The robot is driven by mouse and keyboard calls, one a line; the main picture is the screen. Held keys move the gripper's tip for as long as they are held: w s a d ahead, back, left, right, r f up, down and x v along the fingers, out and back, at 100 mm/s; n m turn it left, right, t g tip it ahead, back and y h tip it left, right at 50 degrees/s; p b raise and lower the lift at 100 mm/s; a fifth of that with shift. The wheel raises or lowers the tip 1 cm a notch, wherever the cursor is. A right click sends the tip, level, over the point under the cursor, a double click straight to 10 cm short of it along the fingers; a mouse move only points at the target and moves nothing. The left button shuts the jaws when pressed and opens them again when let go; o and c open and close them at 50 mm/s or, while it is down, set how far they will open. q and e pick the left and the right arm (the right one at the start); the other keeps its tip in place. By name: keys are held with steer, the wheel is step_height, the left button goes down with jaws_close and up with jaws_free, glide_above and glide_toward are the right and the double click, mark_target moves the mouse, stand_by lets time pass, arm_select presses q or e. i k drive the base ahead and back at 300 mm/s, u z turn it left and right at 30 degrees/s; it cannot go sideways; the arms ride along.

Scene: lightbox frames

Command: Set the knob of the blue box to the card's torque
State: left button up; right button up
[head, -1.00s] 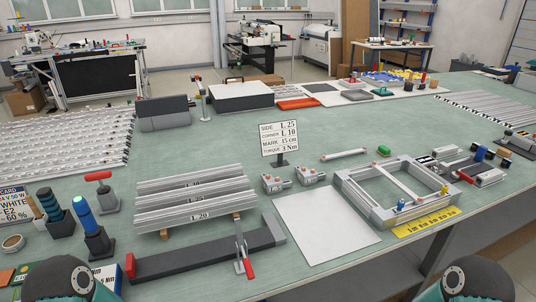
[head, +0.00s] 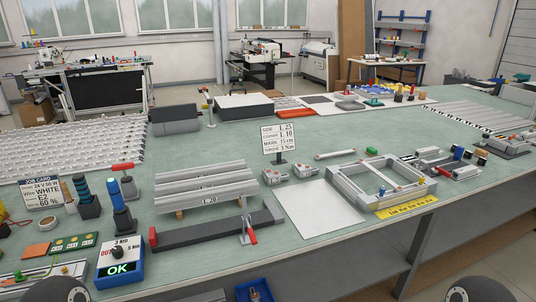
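The blue box (head: 122,277) stands at the front left of the table. Its display shows a green "OK". A dark knob (head: 118,251) sits on its pale top face among small markings, one of which looks like "3 NM". The knob's exact pointing is too small to tell. The card (head: 280,138) stands upright on a small base behind the white sheet and reads side L 25, corner L 10, mark 15 cm, torque 3 Nm. Only rounded dark parts of my arms show at the bottom edge; neither gripper is in view.
A blue-handled tool (head: 119,205) in a dark holder stands just behind the box. Right of it lie a dark bar with a red-handled clamp (head: 249,232) and aluminium profiles (head: 205,185). A green board (head: 74,243) lies to the left. The white sheet (head: 318,212) is bare.

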mark_target(117, 252)
steer(key=z, duration=0.2)
steer(key=i, duration=0.75)
steer(key=u, duration=0.25)
steer(key=k, duration=0.7)
steer(key=z, duration=0.3)
steer(key=i, duration=0.8)
steer(key=u, duration=0.45)
